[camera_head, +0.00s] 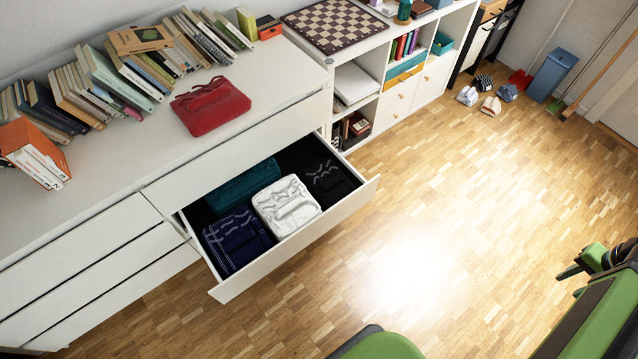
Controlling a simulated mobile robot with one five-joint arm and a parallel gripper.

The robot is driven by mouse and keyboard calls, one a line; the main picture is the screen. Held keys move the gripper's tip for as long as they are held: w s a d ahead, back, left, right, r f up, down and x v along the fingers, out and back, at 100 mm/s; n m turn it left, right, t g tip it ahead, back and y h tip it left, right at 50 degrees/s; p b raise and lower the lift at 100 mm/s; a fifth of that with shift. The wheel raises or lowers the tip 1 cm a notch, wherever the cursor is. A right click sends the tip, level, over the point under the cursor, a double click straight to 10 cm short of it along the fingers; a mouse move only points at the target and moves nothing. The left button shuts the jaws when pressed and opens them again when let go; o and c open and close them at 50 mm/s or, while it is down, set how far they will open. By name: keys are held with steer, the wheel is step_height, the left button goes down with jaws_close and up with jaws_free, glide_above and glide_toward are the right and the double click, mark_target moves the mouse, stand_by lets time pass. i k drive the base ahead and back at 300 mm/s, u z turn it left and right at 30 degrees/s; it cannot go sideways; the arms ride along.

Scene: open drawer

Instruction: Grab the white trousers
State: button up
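The white trousers (287,206) lie folded in the open drawer (297,240), in its middle. Dark blue folded clothing (237,241) lies to their left, and black folded clothing (326,181) to their right. A teal folded item (243,186) lies behind them. My gripper (572,271) shows at the right edge of the view, dark with a green arm. It is well to the right of the drawer and apart from it. Its fingers are small and partly cut off, so I cannot tell whether they are open or shut.
The white dresser top (130,180) holds several books (150,70) and a red folded cloth (210,106). A shelf unit (360,65) with a chessboard (335,24) stands to the right. Shoes (490,106) and a blue bin (552,75) are farther back. The wooden floor (440,200) before the drawer is clear.

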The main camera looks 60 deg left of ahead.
mark_target(286, 205)
steer(key=i, duration=1.05)
steer(key=u, duration=1.7)
steer(key=k, duration=0.2)
steer(key=u, duration=2.75)
steer(key=i, duration=1)
steer(key=u, duration=0.3)
